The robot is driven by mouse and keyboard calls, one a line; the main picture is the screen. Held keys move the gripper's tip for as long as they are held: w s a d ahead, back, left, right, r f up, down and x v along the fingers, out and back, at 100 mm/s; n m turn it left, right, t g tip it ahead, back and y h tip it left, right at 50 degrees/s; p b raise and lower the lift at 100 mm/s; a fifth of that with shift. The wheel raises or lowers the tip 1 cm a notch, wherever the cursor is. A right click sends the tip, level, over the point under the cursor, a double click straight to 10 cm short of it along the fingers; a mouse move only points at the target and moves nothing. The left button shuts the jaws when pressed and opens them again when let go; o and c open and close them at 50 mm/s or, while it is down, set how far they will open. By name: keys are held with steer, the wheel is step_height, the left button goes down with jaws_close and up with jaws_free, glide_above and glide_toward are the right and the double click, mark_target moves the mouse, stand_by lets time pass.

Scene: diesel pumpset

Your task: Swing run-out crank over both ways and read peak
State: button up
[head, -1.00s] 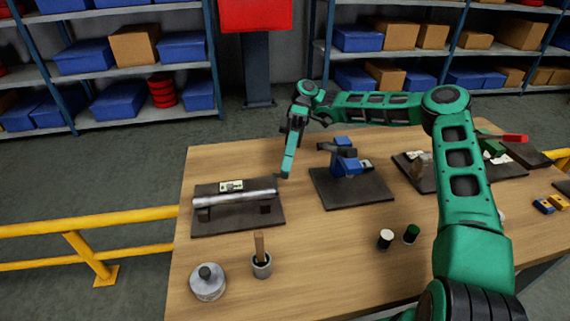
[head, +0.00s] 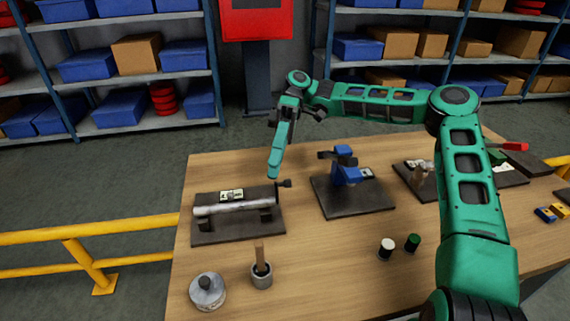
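The run-out fixture is a dark plate (head: 237,232) at the left of the table, bearing a silver shaft (head: 232,207) laid level on two dark supports. A small pale readout (head: 231,195) sits above the shaft; its figures are too small to read. A dark crank (head: 285,183) sticks out at the shaft's right end. My gripper (head: 273,175) points down just left of the crank's knob, over the shaft's right end. I cannot tell whether it touches the crank, and its fingers are too small to judge.
A blue device on a dark plate (head: 350,202) stands right of the fixture. In front are a grey weight (head: 207,291), a cup with a wooden handle (head: 261,273) and two small pots (head: 386,247). A yellow rail (head: 90,231) runs left. The table's front middle is clear.

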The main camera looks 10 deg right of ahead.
steer(key=s+a+r, duration=0.4)
steer(key=a, duration=0.1)
steer(key=shift+s+a, duration=0.25)
steer(key=shift+s, duration=0.05)
steer(key=shift+r, duration=0.1)
